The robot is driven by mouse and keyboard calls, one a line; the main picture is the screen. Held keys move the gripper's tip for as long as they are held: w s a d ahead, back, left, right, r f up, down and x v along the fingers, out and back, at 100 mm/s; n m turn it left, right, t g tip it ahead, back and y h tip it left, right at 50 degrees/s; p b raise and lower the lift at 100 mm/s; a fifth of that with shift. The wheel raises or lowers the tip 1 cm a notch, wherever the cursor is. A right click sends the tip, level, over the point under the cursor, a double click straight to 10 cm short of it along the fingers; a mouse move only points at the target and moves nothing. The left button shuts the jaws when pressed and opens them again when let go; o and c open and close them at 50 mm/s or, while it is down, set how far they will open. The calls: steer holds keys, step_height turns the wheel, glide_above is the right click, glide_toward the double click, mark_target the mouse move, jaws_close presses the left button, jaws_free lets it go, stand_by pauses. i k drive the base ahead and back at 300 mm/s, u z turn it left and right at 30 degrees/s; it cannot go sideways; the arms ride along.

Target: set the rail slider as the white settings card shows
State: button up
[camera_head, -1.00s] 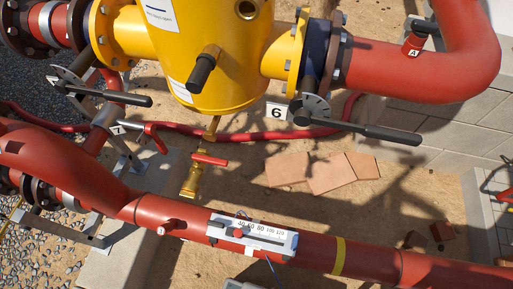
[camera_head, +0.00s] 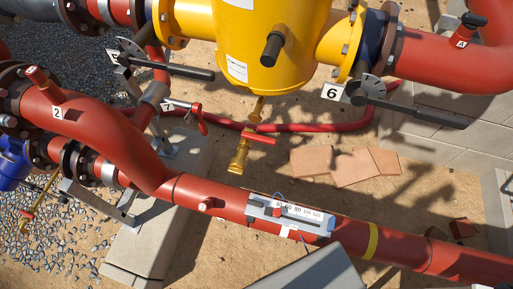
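The rail slider (camera_head: 290,217) is a pale metal rail with a white number scale, fixed along the top of the red pipe in the lower middle. The scale reads about 40 to 120, rising to the right. A small red part (camera_head: 277,212) sits on the rail toward its left, low-number end, seemingly near the 40 mark; the exact reading is too small to tell. I cannot make out a white settings card with readable settings. My gripper is not in view.
A grey box-like shape (camera_head: 315,272) stands at the bottom edge, just below the slider. The yellow vessel (camera_head: 265,30) with black-handled valves is above. A brass valve with a red handle (camera_head: 258,138) hangs behind the pipe. Tiles (camera_head: 350,166) lie on the sand.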

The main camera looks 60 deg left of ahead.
mark_target(277, 213)
steer(key=u, duration=0.2)
steer(key=k, duration=0.85)
steer(key=u, duration=0.35)
